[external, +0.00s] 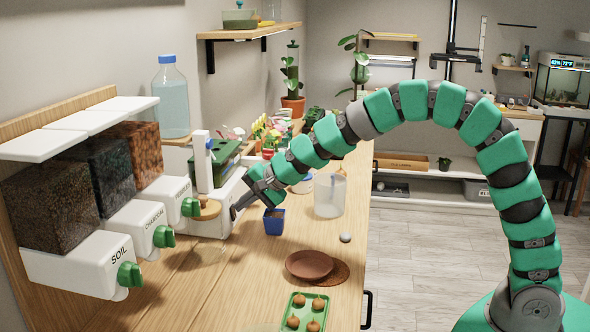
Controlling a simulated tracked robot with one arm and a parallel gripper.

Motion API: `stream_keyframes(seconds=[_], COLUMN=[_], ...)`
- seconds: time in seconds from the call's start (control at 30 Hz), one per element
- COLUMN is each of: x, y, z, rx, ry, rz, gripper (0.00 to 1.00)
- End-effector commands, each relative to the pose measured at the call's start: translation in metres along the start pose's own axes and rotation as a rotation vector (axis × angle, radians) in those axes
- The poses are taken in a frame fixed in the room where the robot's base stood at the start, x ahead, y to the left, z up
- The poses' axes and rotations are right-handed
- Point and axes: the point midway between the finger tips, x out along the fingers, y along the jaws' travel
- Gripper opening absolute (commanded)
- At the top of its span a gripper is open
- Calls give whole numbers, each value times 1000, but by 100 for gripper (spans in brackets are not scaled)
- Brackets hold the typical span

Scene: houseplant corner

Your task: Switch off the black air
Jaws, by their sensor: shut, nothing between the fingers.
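My arm (465,105) arches over from the right, and my gripper (236,211) points down and left. Its dark fingers are together and hold nothing.
White dispensers marked SOIL (85,262), CHARCOAL and another label line the left, with green knobs. A clear container (328,196), a brown saucer (310,264) and a green tray (306,314) of small round brown items stand on the wooden bench. Plants crowd the back.

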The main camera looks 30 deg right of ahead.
Motion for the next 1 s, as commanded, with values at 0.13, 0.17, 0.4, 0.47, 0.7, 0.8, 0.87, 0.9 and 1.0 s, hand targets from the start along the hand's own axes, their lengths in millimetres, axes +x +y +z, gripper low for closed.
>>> stream_keyframes(seconds=[0.13,0.17,0.4,0.47,0.7,0.8,0.87,0.9,1.0], x=[-5,-5,-5,-5,-14,-23,-29,-34,-52], y=[-6,-6,-6,-6,0,7,13,16,12], z=[0,0,0,0,-1,0,0,0,-2], rx=[0,0,0,0,1,1,1,0,-1], ry=[0,0,0,0,1,1,1,1,3], rz=[0,0,0,0,-3,-2,0,0,-5], gripper=[0,0,0,0,0,0,0,0,0])
